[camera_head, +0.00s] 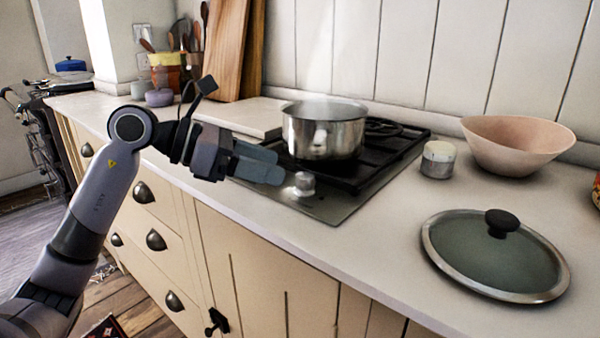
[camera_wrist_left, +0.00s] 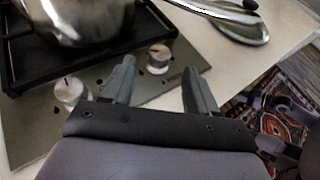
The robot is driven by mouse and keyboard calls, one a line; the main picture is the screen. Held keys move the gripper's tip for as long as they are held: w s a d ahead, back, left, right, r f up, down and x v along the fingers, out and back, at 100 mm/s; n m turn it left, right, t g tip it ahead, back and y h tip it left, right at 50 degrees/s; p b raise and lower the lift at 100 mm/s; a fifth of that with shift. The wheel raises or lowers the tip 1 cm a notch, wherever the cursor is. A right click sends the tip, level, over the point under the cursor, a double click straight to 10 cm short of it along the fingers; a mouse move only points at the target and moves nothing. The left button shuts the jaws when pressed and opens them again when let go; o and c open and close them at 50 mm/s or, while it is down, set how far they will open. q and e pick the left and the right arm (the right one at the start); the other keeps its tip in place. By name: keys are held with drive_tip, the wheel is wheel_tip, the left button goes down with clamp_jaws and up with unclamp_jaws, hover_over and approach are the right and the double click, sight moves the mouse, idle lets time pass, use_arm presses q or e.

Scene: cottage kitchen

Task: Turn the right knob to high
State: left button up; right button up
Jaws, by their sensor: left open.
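The right knob (camera_head: 304,182) is a silver cylinder on the steel front strip of the stove (camera_head: 335,210). It also shows in the left wrist view (camera_wrist_left: 158,57), with a dark mark on its top. A second silver knob (camera_wrist_left: 70,92) is to its left there; my gripper seems to hide it in the head view. My left gripper (camera_head: 278,166) is open and empty, its fingers pointing at the right knob. In the wrist view the knob appears in the gap between the fingertips (camera_wrist_left: 158,69), slightly beyond them. I cannot tell whether they touch it. My right gripper is not in view.
A steel pot (camera_head: 323,132) stands on the black grate (camera_head: 400,145) close behind the knobs. A lidded jar (camera_head: 438,160), a pink bowl (camera_head: 518,145) and a glass lid (camera_head: 496,256) rest on the counter to the right. The counter front edge is clear.

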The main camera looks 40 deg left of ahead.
sight(304, 175)
use_arm(q)
drive_tip(key=shift+x, duration=2.95)
drive_tip(key=c, duration=1)
drive_tip(key=shift+c, duration=0.2)
drive_tip(key=shift+d+n+t+y, duration=0.1)
drive_tip(key=shift+n+t+y, duration=0.2)
drive_tip(key=shift+y, duration=0.1)
drive_tip(key=n+t+y, duration=0.1)
drive_tip(key=n+y, duration=0.1)
drive_tip(key=shift+s+d+n+t, duration=0.15)
drive_tip(key=shift+n+t, duration=0.15)
drive_tip(key=shift+t, duration=0.1)
drive_tip(key=n+t+y, duration=0.1)
drive_tip(key=n+y, duration=0.1)
drive_tip(key=y, duration=0.1)
drive_tip(key=shift+d+n, duration=0.2)
drive_tip(key=shift+n, duration=0.2)
drive_tip(key=shift+r+n+y, duration=0.1)
drive_tip(key=shift+n+y, duration=0.5)
drive_tip(key=shift+y, duration=0.3)
